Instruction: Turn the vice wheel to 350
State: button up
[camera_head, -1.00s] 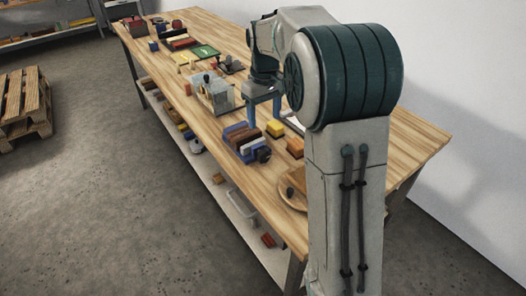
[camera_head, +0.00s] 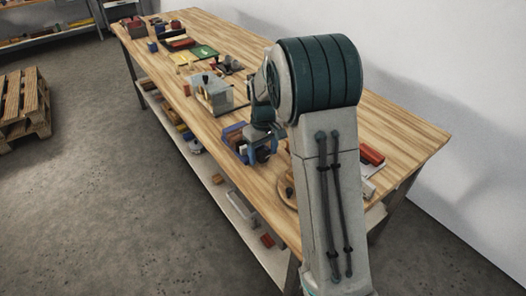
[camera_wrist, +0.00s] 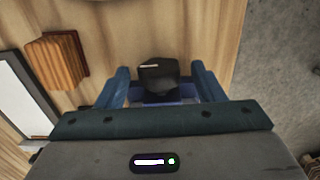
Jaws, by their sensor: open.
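The vice wheel (camera_wrist: 158,76) is a dark, rounded knob with a short pale mark on its top in the wrist view. Part of the blue vice (camera_wrist: 178,93) shows behind it. In the head view the blue vice (camera_head: 232,131) stands at the bench's near edge, and my arm partly hides it. My gripper (camera_head: 262,148) is down at the wheel end of the vice. Its blue fingers are open, one on each side of the wheel, with gaps visible on both sides. Any number on the wheel is too small to read.
On the wooden bench (camera_head: 400,125) an orange-brown block (camera_wrist: 57,60) and a pale framed panel (camera_wrist: 20,95) lie left of my gripper in the wrist view. A clear box (camera_head: 212,93) stands beyond the vice. A red block (camera_head: 371,154) lies right of my arm.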

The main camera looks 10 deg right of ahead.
jog(key=c, duration=1)
jog(key=shift+o, duration=0.2)
jog(key=shift+y, duration=0.3)
jog(key=shift+w+d+g+y+p, duration=0.15)
jog(key=shift+d+g+y+p, duration=0.2)
jog(key=shift+g+y+p, duration=0.55)
jog(key=shift+w+d+f+g+y+p, duration=0.1)
jog(key=shift+g+y, duration=0.05)
jog(key=shift+y, duration=0.6)
jog(key=shift+s+d+f+g+y+p, duration=0.1)
jog(key=shift+g+y+p, duration=0.1)
jog(key=shift+y, duration=0.6)
jog(key=shift+w+d+g+y+p, duration=0.1)
jog(key=shift+g+y, duration=0.05)
jog(key=shift+y, duration=0.6)
